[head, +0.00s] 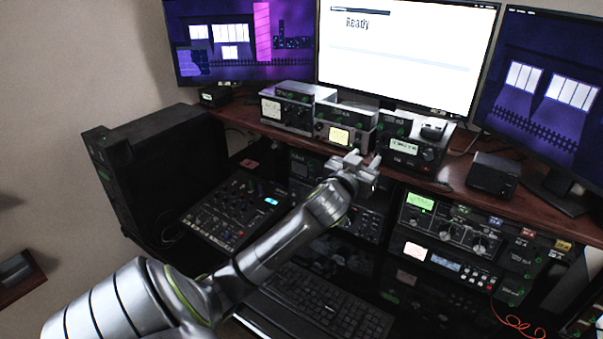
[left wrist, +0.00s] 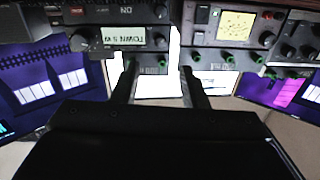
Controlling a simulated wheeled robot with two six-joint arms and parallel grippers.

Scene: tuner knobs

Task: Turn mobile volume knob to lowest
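The black mobile radio (head: 411,163) with a small lit display stands on the wooden shelf, right of my left gripper. A round knob (head: 430,154) sits right of its display. In the left wrist view, which is upside down, the radio (left wrist: 133,17) is at upper left, with one knob (left wrist: 79,42) left of the display and another (left wrist: 161,40) to its right. I cannot read which is volume. My left gripper (head: 365,164) is in front of the shelf edge, fingers apart and empty; they also show in the left wrist view (left wrist: 159,75). My right gripper is out of view.
Several other radios (head: 345,126) stand left of it on the shelf (head: 455,190). A small black box (head: 493,173) is to the right. Three monitors (head: 405,50) stand behind. Below are a mixer (head: 235,212), a keyboard (head: 325,312) and rack gear (head: 450,226).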

